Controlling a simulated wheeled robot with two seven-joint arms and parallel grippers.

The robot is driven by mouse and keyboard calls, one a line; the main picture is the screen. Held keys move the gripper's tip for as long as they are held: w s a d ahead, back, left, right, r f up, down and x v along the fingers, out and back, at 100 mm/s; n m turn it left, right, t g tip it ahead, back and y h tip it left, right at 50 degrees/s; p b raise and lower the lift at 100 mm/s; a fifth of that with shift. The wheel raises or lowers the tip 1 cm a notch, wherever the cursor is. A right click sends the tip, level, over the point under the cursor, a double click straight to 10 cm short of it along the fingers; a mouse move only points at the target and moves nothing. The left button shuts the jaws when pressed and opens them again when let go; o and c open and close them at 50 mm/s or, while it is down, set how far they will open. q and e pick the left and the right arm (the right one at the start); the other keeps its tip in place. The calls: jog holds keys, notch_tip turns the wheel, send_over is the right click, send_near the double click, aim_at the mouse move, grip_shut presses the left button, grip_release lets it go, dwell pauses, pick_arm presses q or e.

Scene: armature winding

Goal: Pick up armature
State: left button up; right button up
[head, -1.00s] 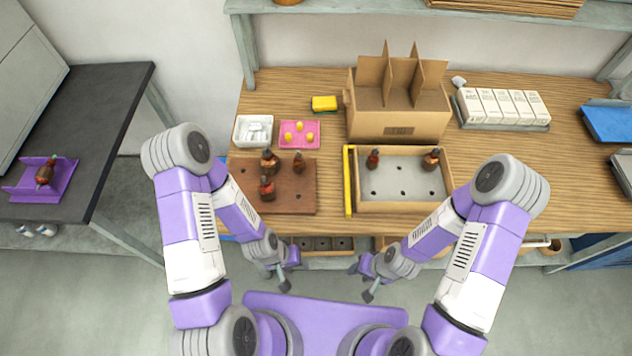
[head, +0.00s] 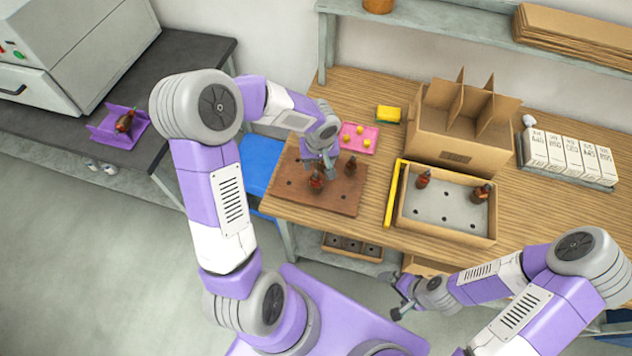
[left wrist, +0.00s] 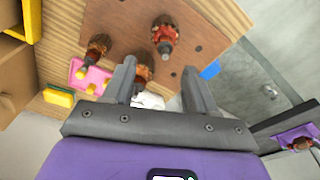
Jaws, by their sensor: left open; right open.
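Brown board (head: 293,195) holds upright red-brown armatures with dark tops; the front one (head: 316,182) and the right one (head: 351,166) show in the head view. My left gripper (head: 325,166) is open over the board, hiding its back left part. In the left wrist view, armatures stand at left (left wrist: 98,46) and top (left wrist: 164,34); a third (left wrist: 143,72) lies between the open fingers (left wrist: 159,68) in the picture, partly behind the left finger. Whether they touch it I cannot tell. My right gripper (head: 398,298) is open and empty before the table's front edge.
A grey-floored wooden tray (head: 445,207) holds two armatures, with a yellow bar (head: 394,194) at its left. A divided cardboard box (head: 450,128) stands behind. Another armature (head: 125,121) lies on a purple holder (head: 103,134) on the dark side bench. Pink tray (head: 349,146) stands behind the board.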

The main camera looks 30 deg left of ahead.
aim_at(316, 172)
pick_arm(q)
jog(key=f, duration=0.7)
jog(key=shift+a+f, duration=0.15)
jog(key=shift+a, duration=0.25)
jog(key=shift+c, duration=0.3)
grip_shut()
